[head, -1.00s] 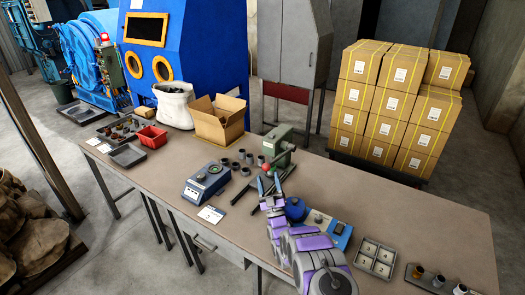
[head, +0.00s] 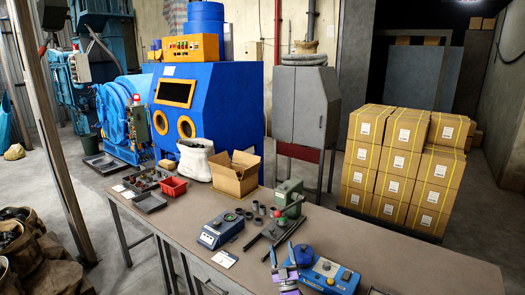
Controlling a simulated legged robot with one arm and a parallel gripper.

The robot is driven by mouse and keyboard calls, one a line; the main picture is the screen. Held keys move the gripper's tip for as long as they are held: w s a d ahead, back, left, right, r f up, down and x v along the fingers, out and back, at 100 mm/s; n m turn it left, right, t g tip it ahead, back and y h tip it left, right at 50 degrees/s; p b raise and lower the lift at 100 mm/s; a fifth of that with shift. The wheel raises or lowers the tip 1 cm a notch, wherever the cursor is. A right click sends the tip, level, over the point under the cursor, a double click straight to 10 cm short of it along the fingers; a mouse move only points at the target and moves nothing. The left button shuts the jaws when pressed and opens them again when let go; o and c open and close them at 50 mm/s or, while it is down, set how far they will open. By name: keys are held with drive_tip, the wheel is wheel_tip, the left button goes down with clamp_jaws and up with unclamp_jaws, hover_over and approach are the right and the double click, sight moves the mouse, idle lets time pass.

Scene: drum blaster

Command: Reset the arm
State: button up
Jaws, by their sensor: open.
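My gripper (head: 282,254) shows at the bottom centre of the head view, with its two fingers apart and nothing seen between them. A purple and grey part of my arm shows just below it, cut off by the picture's lower edge. The gripper is over the front part of the brown workbench (head: 375,250). A blue device with a round blue top (head: 305,254) is just to its right. A green press (head: 289,199) stands behind it. I cannot tell whether the gripper touches the bench.
A blue scale (head: 221,230), several small dark cups, an open cardboard box (head: 236,178), a white sack (head: 195,160) and a red bin (head: 173,187) are on the bench. A blue blasting cabinet (head: 215,105) and stacked cartons (head: 395,165) stand behind. The bench's right part looks fairly clear.

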drive_tip(key=w+d+r+m+g+h, duration=0.1)
drive_tip(key=w+d+r+g+h, duration=0.2)
drive_tip(key=w+r+g, duration=0.4)
drive_tip(key=s+d+r+m+g+h, duration=0.1)
drive_tip(key=s+d+r+g, duration=0.15)
drive_tip(key=s, duration=0.35)
drive_tip(key=s+d+r+m+g+h, duration=0.1)
drive_tip(key=s+r+m+g+h, duration=0.15)
drive_tip(key=s, duration=0.25)
drive_tip(key=s+r+m+g, duration=0.1)
drive_tip(key=s+g, duration=0.6)
drive_tip(key=s, duration=2.2)
drive_tip(key=s+r+m+g, duration=0.2)
drive_tip(key=s+g, duration=0.6)
drive_tip(key=s, duration=2.2)
drive_tip(key=shift+r+g, duration=0.25)
drive_tip(key=shift+g, duration=0.05)
drive_tip(key=shift+d+y, duration=0.1)
drive_tip(key=shift+y, duration=0.15)
drive_tip(key=shift+c, duration=0.3)
